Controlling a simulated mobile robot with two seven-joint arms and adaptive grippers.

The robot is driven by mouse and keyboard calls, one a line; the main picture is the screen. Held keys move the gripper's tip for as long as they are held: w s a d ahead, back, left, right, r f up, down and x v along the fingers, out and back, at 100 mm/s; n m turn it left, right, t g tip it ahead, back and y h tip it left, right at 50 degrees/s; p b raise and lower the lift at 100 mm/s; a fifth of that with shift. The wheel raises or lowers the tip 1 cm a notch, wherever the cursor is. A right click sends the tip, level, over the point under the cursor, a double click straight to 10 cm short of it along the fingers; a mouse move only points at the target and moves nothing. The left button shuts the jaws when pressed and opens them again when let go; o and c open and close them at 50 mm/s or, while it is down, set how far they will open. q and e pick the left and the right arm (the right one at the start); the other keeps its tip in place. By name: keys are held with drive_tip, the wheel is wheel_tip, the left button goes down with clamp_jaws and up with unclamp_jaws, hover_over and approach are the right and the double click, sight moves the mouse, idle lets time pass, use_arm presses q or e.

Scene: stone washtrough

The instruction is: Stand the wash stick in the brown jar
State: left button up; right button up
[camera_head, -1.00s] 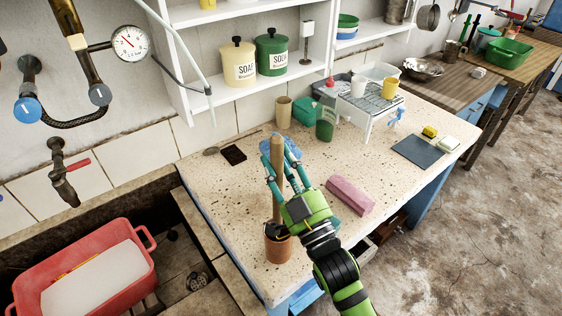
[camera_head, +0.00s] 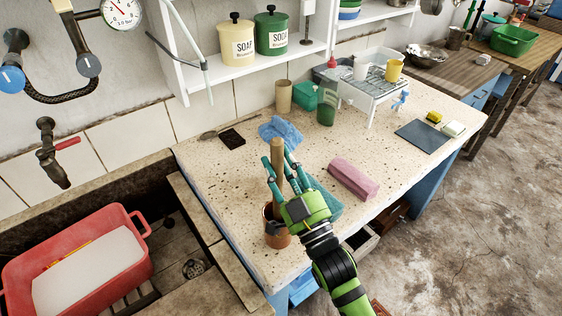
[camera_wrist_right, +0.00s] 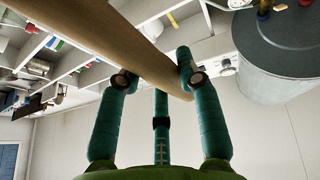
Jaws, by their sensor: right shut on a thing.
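The wash stick (camera_head: 277,158) is a pale wooden rod, standing nearly upright in the head view. My right gripper (camera_head: 281,178) is shut on it below its top end. In the right wrist view the stick (camera_wrist_right: 130,40) runs between the teal fingers (camera_wrist_right: 160,85). The brown jar (camera_head: 278,240) stands on the speckled counter directly below my gripper. The stick lines up with the jar's mouth, but my gripper partly hides its lower part, so I cannot tell how deep it reaches. My left gripper is out of view.
A red basin (camera_head: 135,225) sits in the trough at left.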

drive_tip(key=o, duration=1.2)
drive_tip(key=v, duration=1.2)
